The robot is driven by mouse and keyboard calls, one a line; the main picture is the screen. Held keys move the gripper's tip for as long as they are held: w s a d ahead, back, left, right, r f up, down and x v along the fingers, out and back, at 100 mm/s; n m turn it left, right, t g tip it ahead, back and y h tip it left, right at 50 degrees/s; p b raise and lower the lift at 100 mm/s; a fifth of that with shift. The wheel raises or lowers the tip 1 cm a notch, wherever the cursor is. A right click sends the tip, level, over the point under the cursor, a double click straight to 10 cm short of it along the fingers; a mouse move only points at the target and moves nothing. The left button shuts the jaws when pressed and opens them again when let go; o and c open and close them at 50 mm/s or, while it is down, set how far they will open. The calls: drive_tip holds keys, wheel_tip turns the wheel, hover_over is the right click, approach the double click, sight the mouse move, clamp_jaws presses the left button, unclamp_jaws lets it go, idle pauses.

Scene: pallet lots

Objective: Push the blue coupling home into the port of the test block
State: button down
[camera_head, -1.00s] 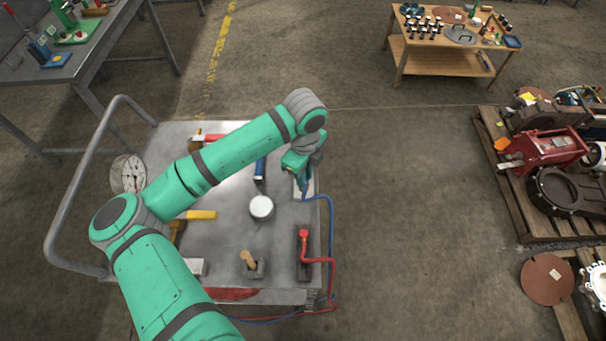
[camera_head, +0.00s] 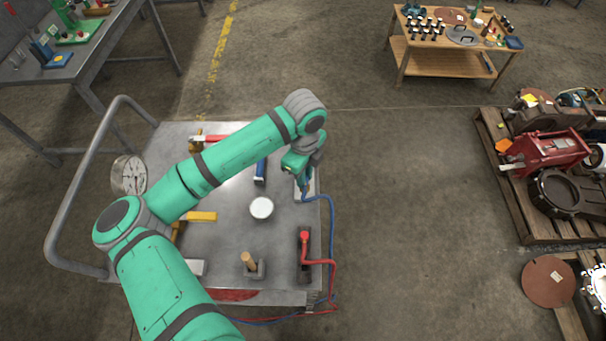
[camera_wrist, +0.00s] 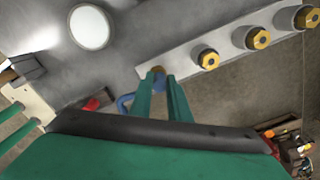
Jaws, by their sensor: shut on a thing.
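My gripper (camera_head: 304,190) is at the right edge of the cart top, shut on the blue coupling. In the wrist view the coupling (camera_wrist: 160,84) shows as a small blue piece between my two green fingertips, and most of it is hidden by them. The test block (camera_wrist: 185,58) is a pale grey bar with a row of brass hexagonal ports. The coupling is at the port (camera_wrist: 158,70) at the near end of the row. I cannot tell how deep it sits. A blue hose (camera_head: 331,225) runs from the coupling over the cart edge.
A white round cap (camera_head: 262,207) stands on the cart top left of my gripper. A red-handled fitting (camera_head: 304,240) with a red hose and a wooden-handled piece (camera_head: 249,262) stand nearer.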

drive_tip(key=shift+s+a+f, duration=0.1)
drive_tip(key=shift+a+f, duration=0.1)
drive_tip(key=shift+d+f, duration=0.2)
drive_tip(key=c, duration=1.6)
unclamp_jaws()
drive_tip(key=shift+s, duration=0.1)
wheel_tip(320, 180, up, 11)
drive_tip(key=shift+f, duration=0.1)
drive_tip(key=shift+a, duration=0.15)
